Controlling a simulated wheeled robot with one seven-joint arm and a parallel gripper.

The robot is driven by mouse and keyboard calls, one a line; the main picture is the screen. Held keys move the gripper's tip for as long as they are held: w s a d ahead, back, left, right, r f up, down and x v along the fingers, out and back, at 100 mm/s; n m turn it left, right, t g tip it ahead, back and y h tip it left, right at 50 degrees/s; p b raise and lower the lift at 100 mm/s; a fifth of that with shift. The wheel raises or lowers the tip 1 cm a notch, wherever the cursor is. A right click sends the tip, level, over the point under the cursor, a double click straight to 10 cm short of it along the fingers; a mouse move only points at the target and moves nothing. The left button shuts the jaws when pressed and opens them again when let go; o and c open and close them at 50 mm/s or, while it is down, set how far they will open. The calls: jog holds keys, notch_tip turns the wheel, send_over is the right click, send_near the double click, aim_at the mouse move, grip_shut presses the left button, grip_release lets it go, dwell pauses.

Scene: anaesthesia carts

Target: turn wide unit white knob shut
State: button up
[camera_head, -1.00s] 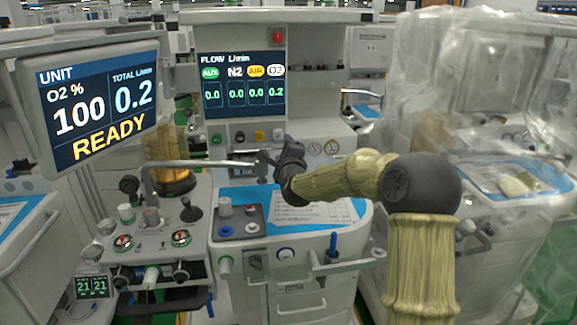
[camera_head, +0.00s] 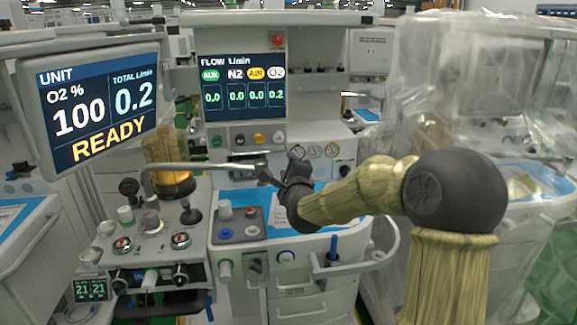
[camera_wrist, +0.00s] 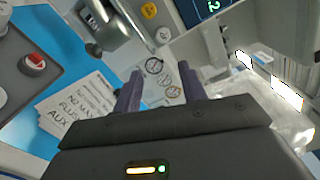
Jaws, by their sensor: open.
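The wide unit's flow panel carries a row of knobs under the flow screen (camera_head: 243,87), and the white knob (camera_head: 278,136) is at its right end, beside a yellow knob (camera_head: 258,137). The screen reads 0.2 under O2 and 0.0 elsewhere. In the wrist view a white knob (camera_wrist: 163,35) shows beyond my fingers, near the yellow knob (camera_wrist: 149,10). My gripper (camera_head: 283,166) is open and empty, below and in front of the panel, apart from the white knob. Its fingers (camera_wrist: 161,68) point towards the round gauges (camera_wrist: 157,79).
A horizontal metal arm (camera_head: 205,165) reaches across to just left of my gripper. A blue worktop with printed sheets (camera_head: 300,212) lies below. A left screen (camera_head: 100,105) reads READY. A plastic-covered machine (camera_head: 480,90) stands at right.

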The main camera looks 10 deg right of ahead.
jog(key=s+a+f+n+g+y, duration=0.2)
jog(key=s+f+n+g, duration=0.5)
jog(key=s+f+n, duration=0.4)
jog(key=s+d+f+n+g, duration=0.1)
jog(key=s+f+n+g, duration=0.1)
jog(key=s, duration=0.5)
jog(key=s+d+f+n+g+h, duration=0.1)
jog(key=s+d+f+n+g, duration=0.1)
jog(key=s, duration=0.5)
jog(key=s+d+f+n+g+h, duration=0.1)
jog(key=s+d+f+n+g, duration=0.1)
jog(key=s+f+n+g, duration=0.2)
jog(key=s+f+n, duration=0.1)
jog(key=s+n, duration=0.1)
jog(key=s, duration=0.1)
jog(key=shift+s+f+n, duration=0.2)
jog(key=shift+s+n, duration=0.1)
jog(key=shift+w, duration=0.1)
jog(key=shift+c, duration=0.5)
jog(key=shift+a, duration=0.1)
